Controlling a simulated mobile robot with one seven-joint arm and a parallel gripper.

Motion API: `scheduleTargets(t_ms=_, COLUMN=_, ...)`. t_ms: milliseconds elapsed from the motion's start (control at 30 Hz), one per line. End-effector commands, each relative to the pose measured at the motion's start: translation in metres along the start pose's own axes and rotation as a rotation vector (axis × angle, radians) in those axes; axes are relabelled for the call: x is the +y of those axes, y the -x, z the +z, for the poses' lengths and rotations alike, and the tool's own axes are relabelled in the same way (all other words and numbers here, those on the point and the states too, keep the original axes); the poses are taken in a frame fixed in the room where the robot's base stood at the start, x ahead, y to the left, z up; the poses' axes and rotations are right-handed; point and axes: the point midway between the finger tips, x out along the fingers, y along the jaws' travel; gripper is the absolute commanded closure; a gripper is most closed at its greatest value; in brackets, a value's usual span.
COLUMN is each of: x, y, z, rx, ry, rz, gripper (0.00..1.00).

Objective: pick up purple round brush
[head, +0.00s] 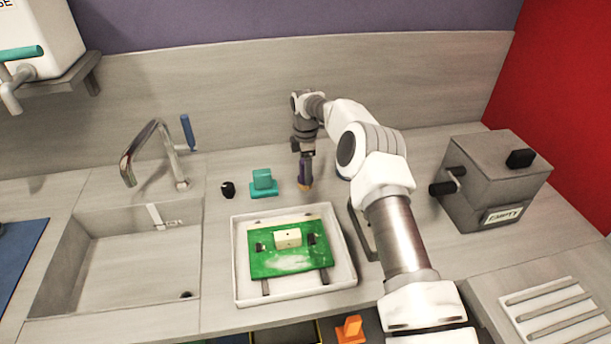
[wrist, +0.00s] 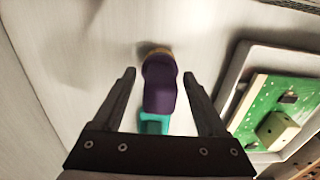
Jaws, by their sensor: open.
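The purple round brush (head: 306,172) stands on the counter under my gripper, with its yellow-brown bristle end down, behind the white tray. In the wrist view the purple brush (wrist: 159,88) shows between my two fingers, with a strip of yellow bristle at its far end. My gripper (wrist: 158,74) is open, one finger on each side of the brush, with a visible gap on both sides. In the head view my gripper (head: 304,153) points down over the brush and partly hides its upper part.
A teal block-shaped item (head: 263,182) stands left of the brush, with a small black knob (head: 228,189) beyond it. A white tray (head: 240,268) holding a green board (head: 262,266) lies in front. A sink (head: 130,262) is at left, a grey crank box (head: 494,185) at right.

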Motion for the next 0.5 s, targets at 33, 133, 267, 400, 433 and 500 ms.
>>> scheduleTargets(t_ms=33, x=0.0002, y=-0.0012, z=0.0000, rx=0.000, ry=0.000, rz=0.001, gripper=0.25)
scheduleTargets(t_ms=133, x=0.0003, y=-0.0009, z=0.0000, rx=0.000, ry=0.000, rz=0.001, gripper=0.25)
scheduleTargets(t_ms=267, x=0.0003, y=-0.0007, z=0.0000, rx=0.000, ry=0.000, rz=0.001, gripper=0.38)
scheduleTargets(t_ms=400, x=0.0003, y=-0.0005, z=0.0000, rx=0.000, ry=0.000, rz=0.001, gripper=0.63)
scheduleTargets(t_ms=433, x=0.0004, y=-0.0005, z=0.0000, rx=0.000, ry=0.000, rz=0.001, gripper=0.68)
scheduleTargets(t_ms=500, x=0.0004, y=-0.0005, z=0.0000, rx=0.000, ry=0.000, rz=0.001, gripper=0.81)
